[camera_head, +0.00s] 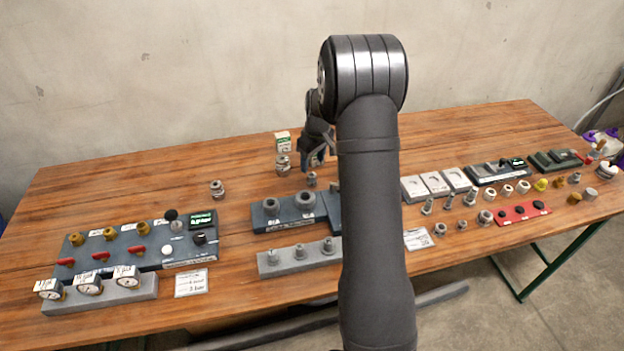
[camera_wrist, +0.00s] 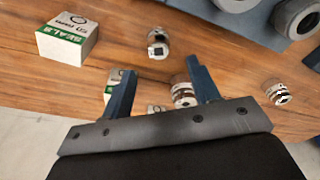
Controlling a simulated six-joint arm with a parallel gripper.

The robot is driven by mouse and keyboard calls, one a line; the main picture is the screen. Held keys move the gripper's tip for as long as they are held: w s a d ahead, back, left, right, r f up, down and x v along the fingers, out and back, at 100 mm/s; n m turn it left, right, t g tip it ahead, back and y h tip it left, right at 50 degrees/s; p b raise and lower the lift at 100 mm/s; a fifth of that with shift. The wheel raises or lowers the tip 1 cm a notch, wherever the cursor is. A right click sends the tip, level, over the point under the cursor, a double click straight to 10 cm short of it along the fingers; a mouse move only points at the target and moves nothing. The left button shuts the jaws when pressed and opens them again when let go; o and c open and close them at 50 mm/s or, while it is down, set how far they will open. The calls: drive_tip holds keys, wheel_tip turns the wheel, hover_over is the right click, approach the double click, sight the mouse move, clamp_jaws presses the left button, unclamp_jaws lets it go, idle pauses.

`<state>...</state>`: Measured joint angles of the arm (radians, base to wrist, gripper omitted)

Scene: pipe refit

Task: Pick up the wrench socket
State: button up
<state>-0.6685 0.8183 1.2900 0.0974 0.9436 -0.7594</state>
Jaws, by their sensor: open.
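The wrench socket, a small metal cylinder with a dark square opening, lies on the wooden table in the wrist view (camera_wrist: 158,46). It seems to be the small metal piece just below my gripper in the head view (camera_head: 311,179). My gripper (camera_wrist: 162,70) is open and empty, its two blue fingers apart. In the wrist view the socket appears beyond the fingertips and between their lines, apart from both. In the head view my gripper (camera_head: 315,160) hangs low near it, partly hidden by my arm.
A ringed metal fitting (camera_wrist: 183,93) shows between the fingers, and another (camera_wrist: 278,92) to the right. A SEALS box (camera_wrist: 68,38) stands at the left. A blue-grey holder with large sockets (camera_head: 290,211) is near. A valve panel (camera_head: 140,250) stands at the left; bare table lies behind it.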

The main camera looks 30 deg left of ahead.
sight(312, 175)
drive_tip(key=f, duration=0.7)
drive_tip(key=shift+w+a+f, duration=0.1)
drive_tip(key=shift+a+f, duration=0.15)
drive_tip(key=c, duration=1.1)
